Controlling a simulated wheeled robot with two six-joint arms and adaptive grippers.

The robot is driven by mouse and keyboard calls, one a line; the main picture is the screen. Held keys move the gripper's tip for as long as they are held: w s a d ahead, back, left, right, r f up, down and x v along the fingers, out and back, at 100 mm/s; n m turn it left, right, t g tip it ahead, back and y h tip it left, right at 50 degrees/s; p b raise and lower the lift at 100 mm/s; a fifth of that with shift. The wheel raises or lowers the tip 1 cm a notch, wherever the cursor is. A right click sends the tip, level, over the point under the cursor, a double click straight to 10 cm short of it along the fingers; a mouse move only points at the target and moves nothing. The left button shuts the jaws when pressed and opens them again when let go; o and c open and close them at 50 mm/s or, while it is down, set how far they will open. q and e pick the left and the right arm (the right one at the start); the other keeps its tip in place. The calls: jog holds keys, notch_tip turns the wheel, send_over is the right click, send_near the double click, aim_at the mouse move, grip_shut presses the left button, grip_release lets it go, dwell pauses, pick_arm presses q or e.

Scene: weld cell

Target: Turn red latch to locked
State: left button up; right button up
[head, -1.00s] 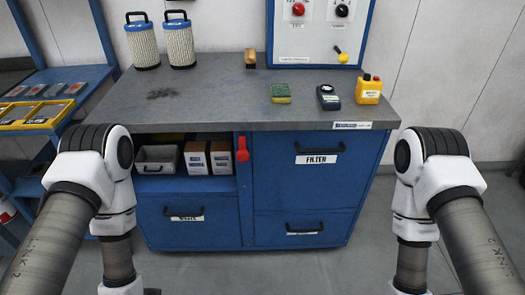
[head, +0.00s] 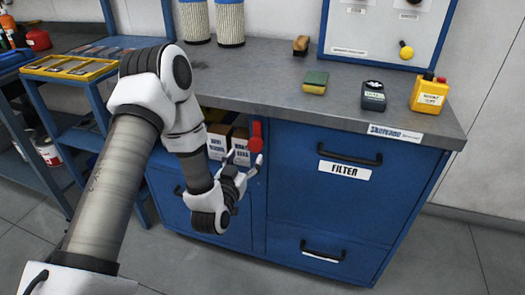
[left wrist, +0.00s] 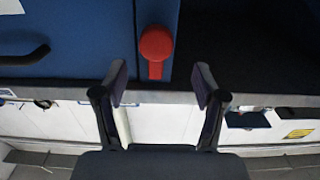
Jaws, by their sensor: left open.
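The red latch (head: 256,137) is on the front of the blue cabinet, on the narrow upright between the open shelf and the FILTER drawer. Its round part is at the bottom and its narrow part points up towards the worktop. My left gripper (head: 244,163) is open and empty, just in front of and slightly below the latch. In the left wrist view the latch (left wrist: 156,45) lies ahead, between the lines of the two spread fingers of the gripper (left wrist: 160,76), apparently not touched. My right gripper is out of view.
The cabinet's worktop (head: 290,85) overhangs above the latch. Boxes (head: 218,138) stand on the open shelf to its left. The FILTER drawer handle (head: 350,154) sticks out on the right.

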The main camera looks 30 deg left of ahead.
aim_at(254, 146)
pick_arm(q)
jog(key=x, duration=0.7)
jog(key=shift+w+d, duration=0.25)
grip_shut()
